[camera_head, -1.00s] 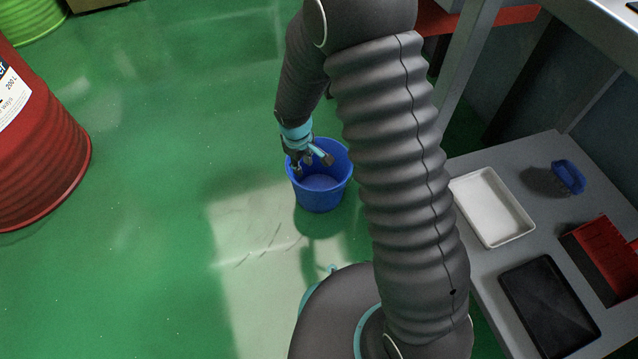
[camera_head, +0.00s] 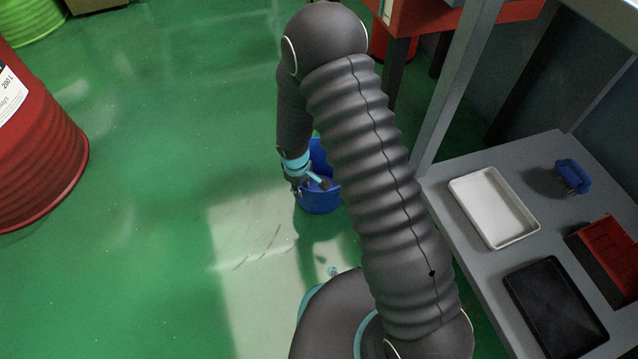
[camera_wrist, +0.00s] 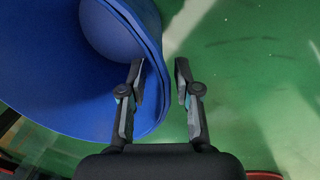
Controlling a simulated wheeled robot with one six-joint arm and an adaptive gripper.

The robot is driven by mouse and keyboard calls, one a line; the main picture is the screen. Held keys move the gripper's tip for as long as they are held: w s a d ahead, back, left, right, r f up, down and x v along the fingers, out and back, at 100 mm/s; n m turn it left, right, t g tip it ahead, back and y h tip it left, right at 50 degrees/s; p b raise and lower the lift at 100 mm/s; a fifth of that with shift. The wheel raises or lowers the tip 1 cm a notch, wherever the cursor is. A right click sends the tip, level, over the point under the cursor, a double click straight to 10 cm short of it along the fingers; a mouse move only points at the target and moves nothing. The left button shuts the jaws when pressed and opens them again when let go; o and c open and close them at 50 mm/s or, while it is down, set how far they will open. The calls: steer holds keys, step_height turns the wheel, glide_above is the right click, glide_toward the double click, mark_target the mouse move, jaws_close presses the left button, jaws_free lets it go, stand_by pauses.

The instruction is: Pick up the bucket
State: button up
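The blue bucket (camera_head: 320,205) stands on the green floor, partly hidden by my arm in the head view. My gripper (camera_head: 308,187) is down at its near left rim. In the wrist view, the bucket (camera_wrist: 60,75) fills the upper left. My gripper (camera_wrist: 160,72) is open there, with its two fingers apart. The left finger overlaps the bucket's inside and the right finger shows against the floor outside. The bucket's wall edge runs between them, with a visible gap to the right finger. I cannot tell if the left finger touches the wall.
A grey cart shelf (camera_head: 462,232) at right holds a white tray (camera_head: 494,207), a black tray (camera_head: 555,305), a red bin (camera_head: 605,255) and a blue object (camera_head: 573,176). A red drum (camera_head: 40,150) stands at left. The floor between is clear.

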mark_target(304, 192)
steer(key=f, duration=0.3)
steer(key=f+b, duration=0.1)
steer(key=shift+w+d+f, duration=0.2)
steer(key=shift+w+f, duration=0.1)
steer(key=shift+f, duration=0.1)
jaws_close()
